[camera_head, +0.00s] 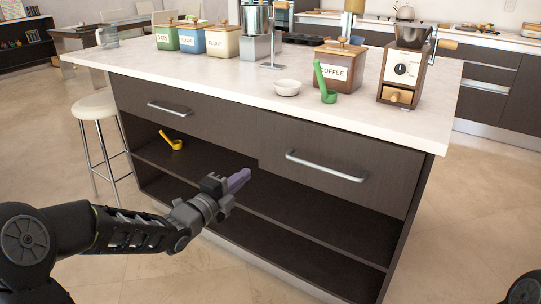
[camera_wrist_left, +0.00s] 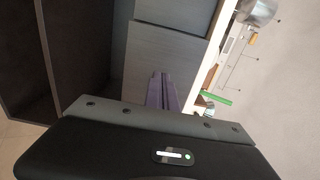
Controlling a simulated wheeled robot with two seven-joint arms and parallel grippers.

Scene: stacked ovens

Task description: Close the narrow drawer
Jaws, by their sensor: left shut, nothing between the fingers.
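The kitchen island has two dark drawer fronts with bar handles. The right drawer front (camera_head: 335,165) appears to stand slightly proud of the left drawer front (camera_head: 185,110); which one is the narrow drawer I cannot tell for sure. My left gripper (camera_head: 238,180) has purple fingers, shut and empty, in front of the open shelf near the lower left corner of the right drawer. In the left wrist view the shut fingers (camera_wrist_left: 160,92) point toward grey drawer fronts (camera_wrist_left: 162,52). Contact is not clear. My right gripper is out of view.
Below the drawers are open shelves (camera_head: 310,215) with a yellow scoop (camera_head: 171,140). The white countertop (camera_head: 215,75) holds canisters, a white bowl (camera_head: 287,88), a green scoop (camera_head: 326,90) and a coffee grinder (camera_head: 402,70). A stool (camera_head: 96,105) stands left; floor in front is clear.

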